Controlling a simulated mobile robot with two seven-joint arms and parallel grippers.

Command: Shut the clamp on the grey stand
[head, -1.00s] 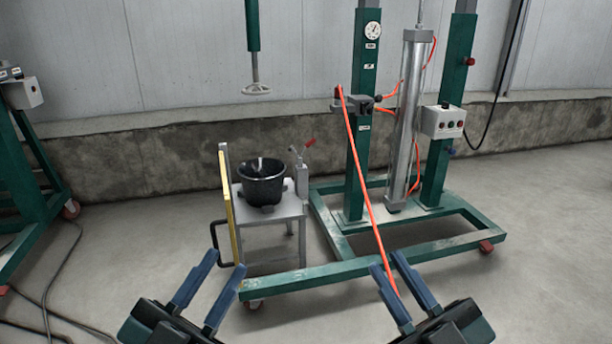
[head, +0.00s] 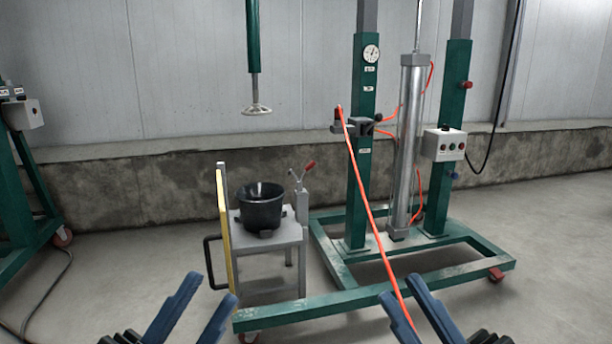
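The grey stand (head: 285,238) is a small table with a yellow-edged panel and a black handle on its left side. A black pot (head: 261,207) sits upright on its top. The clamp (head: 302,185) stands at the right of the pot, with a red-tipped handle raised and tilted up to the right. My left gripper (head: 206,290) is open and empty, low in the picture in front of the stand. My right gripper (head: 403,288) is open and empty at the lower right, in front of the green frame. Both are well apart from the clamp.
A green wheeled frame (head: 360,303) extends in front of and right of the stand, carrying a metal cylinder (head: 406,140) and a control box (head: 443,145). An orange hose (head: 368,205) slants down across it.

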